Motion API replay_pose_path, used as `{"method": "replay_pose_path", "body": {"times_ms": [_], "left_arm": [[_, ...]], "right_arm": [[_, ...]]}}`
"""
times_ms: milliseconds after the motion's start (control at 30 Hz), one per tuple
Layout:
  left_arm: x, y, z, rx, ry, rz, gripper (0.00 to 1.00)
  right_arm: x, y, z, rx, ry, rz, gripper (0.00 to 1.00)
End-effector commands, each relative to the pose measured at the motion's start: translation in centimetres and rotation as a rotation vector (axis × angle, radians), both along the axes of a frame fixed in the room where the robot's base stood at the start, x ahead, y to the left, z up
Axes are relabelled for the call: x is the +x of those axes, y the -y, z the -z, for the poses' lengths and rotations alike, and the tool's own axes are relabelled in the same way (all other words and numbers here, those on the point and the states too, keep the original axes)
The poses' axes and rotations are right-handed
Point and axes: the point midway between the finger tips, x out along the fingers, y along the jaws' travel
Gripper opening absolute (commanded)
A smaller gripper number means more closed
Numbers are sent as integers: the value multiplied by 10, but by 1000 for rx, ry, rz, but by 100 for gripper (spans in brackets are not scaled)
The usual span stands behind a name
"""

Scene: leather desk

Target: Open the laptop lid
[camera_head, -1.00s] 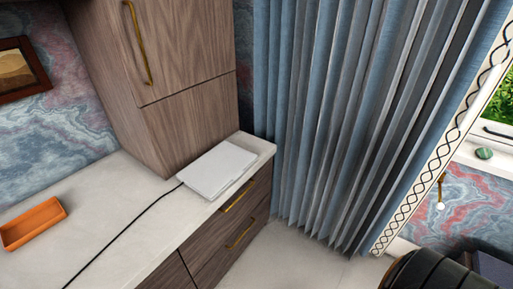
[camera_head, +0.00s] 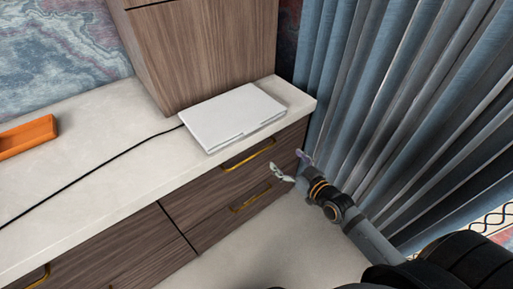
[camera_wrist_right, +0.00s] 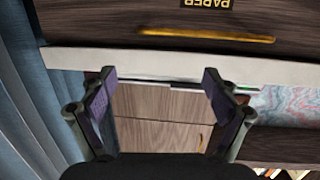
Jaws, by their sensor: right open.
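The laptop (camera_head: 232,117) is a flat, closed, white-silver slab lying on the pale countertop against the wooden cabinet. A notch shows in its near edge. My right gripper (camera_head: 288,161) is open and empty, in front of the counter's edge to the lower right of the laptop, apart from it. In the right wrist view its two fingers (camera_wrist_right: 158,78) are spread wide, with the counter edge and a thin dark strip between and behind them. I cannot tell for sure if that strip is the laptop. My left gripper is not in view.
A black cable (camera_head: 95,165) runs from the laptop's left corner across the counter (camera_head: 60,225). An orange tray (camera_head: 27,136) lies at the left. Drawers with brass handles (camera_head: 250,155) are below the counter. The tall cabinet (camera_head: 205,50) stands behind, blue curtains (camera_head: 400,110) at right.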

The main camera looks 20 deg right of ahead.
Motion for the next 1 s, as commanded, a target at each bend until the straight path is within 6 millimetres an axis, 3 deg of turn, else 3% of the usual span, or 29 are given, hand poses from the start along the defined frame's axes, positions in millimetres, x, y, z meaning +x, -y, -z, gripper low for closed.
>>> {"method": "replay_pose_path", "body": {"times_ms": [33,100,233,467,567,700,1000], "left_arm": [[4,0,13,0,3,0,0],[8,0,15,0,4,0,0],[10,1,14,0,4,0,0],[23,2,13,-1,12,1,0],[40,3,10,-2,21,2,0],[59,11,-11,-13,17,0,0],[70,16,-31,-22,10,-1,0]], "right_arm": [[-2,-15,-16,17,52,-39,89],[-6,-31,-43,38,105,-78,89],[-11,-44,-67,56,146,-110,89],[0,-47,-67,58,152,-105,89],[16,-53,-66,64,156,-107,89],[39,-62,-68,64,153,-107,89],[83,-78,-70,59,149,-108,89]]}}
